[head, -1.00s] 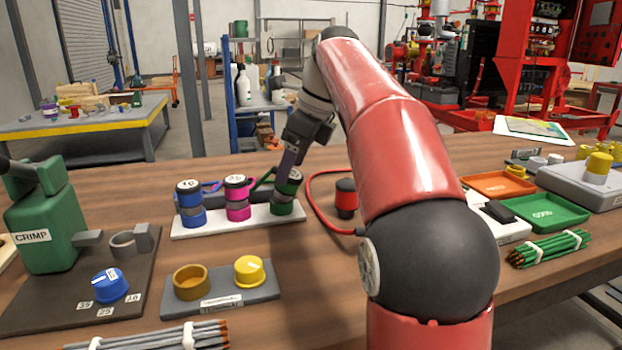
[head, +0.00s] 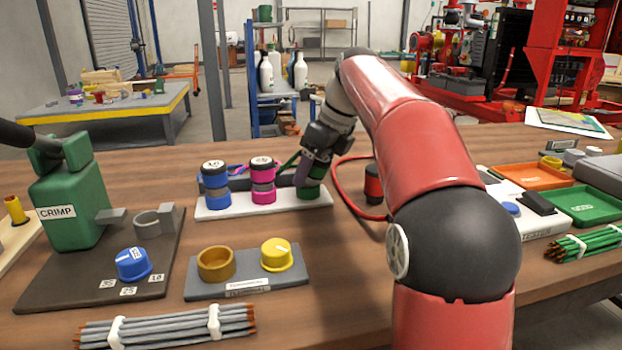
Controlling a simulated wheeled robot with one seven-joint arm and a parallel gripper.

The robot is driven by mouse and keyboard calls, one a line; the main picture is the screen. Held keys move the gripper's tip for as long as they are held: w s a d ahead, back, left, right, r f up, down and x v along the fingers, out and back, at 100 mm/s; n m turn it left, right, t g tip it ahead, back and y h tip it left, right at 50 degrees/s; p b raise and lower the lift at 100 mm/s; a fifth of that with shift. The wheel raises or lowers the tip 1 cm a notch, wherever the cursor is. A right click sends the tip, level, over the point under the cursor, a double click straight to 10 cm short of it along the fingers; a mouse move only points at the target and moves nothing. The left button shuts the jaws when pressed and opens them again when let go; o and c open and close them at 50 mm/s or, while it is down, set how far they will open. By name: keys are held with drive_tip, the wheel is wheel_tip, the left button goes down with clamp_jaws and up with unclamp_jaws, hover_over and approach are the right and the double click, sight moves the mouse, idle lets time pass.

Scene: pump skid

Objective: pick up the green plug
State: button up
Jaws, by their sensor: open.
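The green plug (head: 311,193) stands at the right end of a white rack (head: 232,210) on the wooden bench. Its lower green part shows; its top is mostly hidden by my gripper. My gripper (head: 303,172) is open and reaches down at the plug, overlapping its upper part in the head view. Whether the jaws touch or surround the plug cannot be told. A blue plug (head: 215,190) and a pink plug (head: 262,182) stand upright to the left on the same rack.
A red plug (head: 373,185) with a red cable stands right of the rack. A grey block with a brass ring (head: 216,263) and yellow knob (head: 277,253) sits in front. A green crimp tool (head: 72,205) is left; orange (head: 530,176) and green trays (head: 580,203) are right.

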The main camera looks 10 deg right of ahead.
drive_tip(key=c, duration=1.3)
drive_tip(key=shift+o, duration=0.2)
drive_tip(key=shift+r, duration=0.1)
wheel_tip(320, 180, up, 8)
drive_tip(key=shift+w+p, duration=0.1)
drive_tip(key=shift+p, duration=0.95)
drive_tip(key=shift+r, duration=0.95)
